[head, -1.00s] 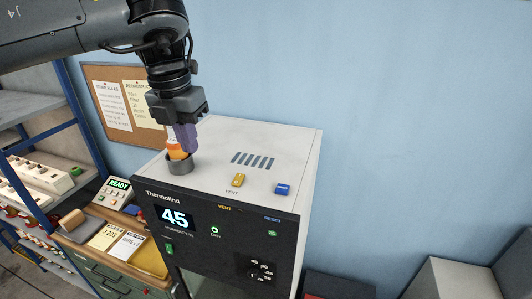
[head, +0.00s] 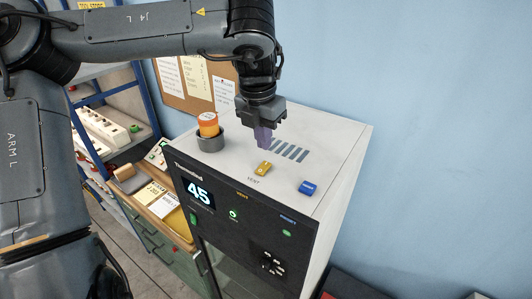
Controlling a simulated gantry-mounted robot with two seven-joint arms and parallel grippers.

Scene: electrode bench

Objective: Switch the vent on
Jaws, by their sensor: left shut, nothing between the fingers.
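The yellow vent switch (head: 264,169) sits on top of the white cabinet (head: 335,140), beside the printed word VENT. My left gripper (head: 265,144) points down just behind the switch, with its purple fingers shut and empty. A small gap seems to show between fingertips and switch, but I cannot tell whether they touch. The display (head: 199,195) on the black front panel reads 45. My right gripper does not show.
A blue reset switch (head: 308,187) sits to the right of the yellow one. A grey cup (head: 210,140) with an orange-capped bottle (head: 208,123) stands at the left of the top. Vent slots (head: 289,151) lie behind the switches.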

